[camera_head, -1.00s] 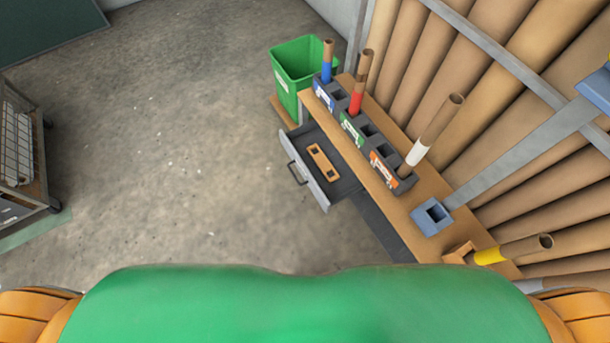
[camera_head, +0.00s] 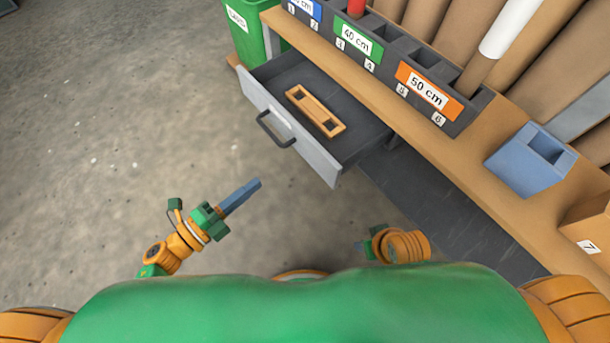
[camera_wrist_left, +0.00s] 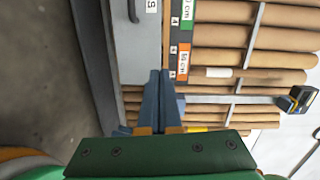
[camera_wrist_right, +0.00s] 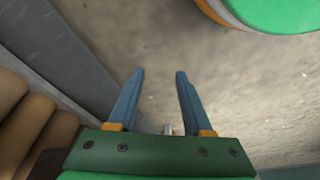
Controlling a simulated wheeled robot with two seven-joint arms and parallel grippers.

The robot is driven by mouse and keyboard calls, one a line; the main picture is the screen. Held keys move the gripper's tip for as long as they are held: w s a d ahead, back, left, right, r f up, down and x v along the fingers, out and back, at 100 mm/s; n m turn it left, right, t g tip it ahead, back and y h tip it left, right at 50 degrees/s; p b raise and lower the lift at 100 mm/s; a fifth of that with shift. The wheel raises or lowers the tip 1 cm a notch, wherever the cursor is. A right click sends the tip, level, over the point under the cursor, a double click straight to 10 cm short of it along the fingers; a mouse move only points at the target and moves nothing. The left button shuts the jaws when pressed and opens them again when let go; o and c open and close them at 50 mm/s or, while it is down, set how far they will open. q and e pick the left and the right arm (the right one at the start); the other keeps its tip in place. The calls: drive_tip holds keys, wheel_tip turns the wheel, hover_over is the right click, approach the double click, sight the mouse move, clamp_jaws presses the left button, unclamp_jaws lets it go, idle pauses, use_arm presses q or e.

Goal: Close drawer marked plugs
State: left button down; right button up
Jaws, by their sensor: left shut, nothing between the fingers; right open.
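One drawer (camera_head: 345,160) stands open under the bench top, with a light grey front and a dark handle (camera_head: 275,130). Its marking does not show in the head view.
A wooden piece with two square holes (camera_head: 315,110) lies inside the drawer. The bench top (camera_head: 440,150) bears a dark tube rack (camera_head: 395,65) and a blue square holder (camera_head: 530,160). A green bin (camera_head: 245,30) stands beyond the drawer.

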use_arm(q)
drive_tip(key=f+m+h, duration=0.1)
drive_tip(key=f+m, duration=0.1)
drive_tip(key=g+b, duration=0.1)
drive_tip(key=b, duration=0.1)
approach(317, 150)
drive_tip(key=x, duration=0.4)
drive_tip(key=shift+w+d+f, duration=0.15)
drive_tip(key=shift+w+f, duration=0.1)
drive_tip(key=shift+x, duration=0.8)
drive_tip(key=shift+w+d, duration=0.2)
drive_tip(key=shift+d, duration=0.1)
use_arm(e)
drive_tip(key=shift+w+a+r+t, duration=0.2)
drive_tip(key=shift+w+r+t, duration=0.4)
drive_tip(key=shift+r, duration=0.4)
drive_tip(key=shift+w+a+r+t, duration=0.15)
drive_tip(key=shift+w+r+t, duration=0.45)
drive_tip(key=shift+r, duration=0.35)
